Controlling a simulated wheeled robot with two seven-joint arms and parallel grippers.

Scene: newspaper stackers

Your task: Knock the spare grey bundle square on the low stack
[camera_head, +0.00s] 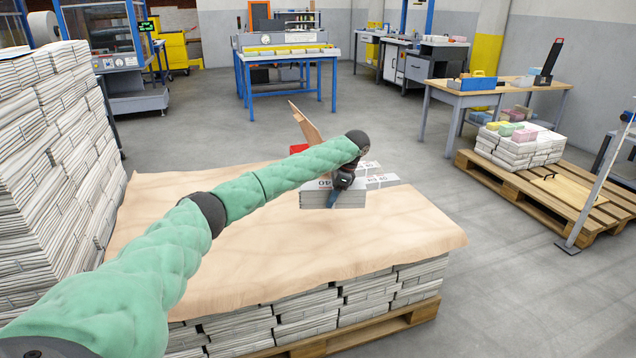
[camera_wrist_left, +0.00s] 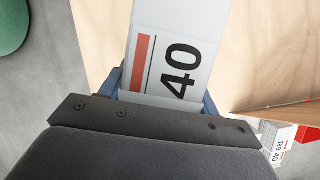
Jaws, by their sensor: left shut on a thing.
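My left gripper (camera_head: 335,196) is shut on a grey-white bundle (camera_head: 315,198) with a printed "40" label, at the brown-paper-covered low stack (camera_head: 250,255). In the left wrist view the bundle (camera_wrist_left: 180,45) lies between my blue fingers (camera_wrist_left: 163,95), its label facing up. In the head view my wrist hides part of the bundle; I cannot tell whether it rests on the paper or hangs just above. Another labelled bundle (camera_head: 378,181) lies close behind on the right. It also shows at the right edge of the wrist view (camera_wrist_left: 280,148). My right gripper is not in view.
A tan board (camera_head: 305,122) stands tilted behind the bundles, beside a red object (camera_head: 298,148). A tall newspaper stack (camera_head: 45,150) rises at the left. A pallet (camera_head: 575,205) with bundles (camera_head: 515,150) stands at the right. The front of the paper is bare.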

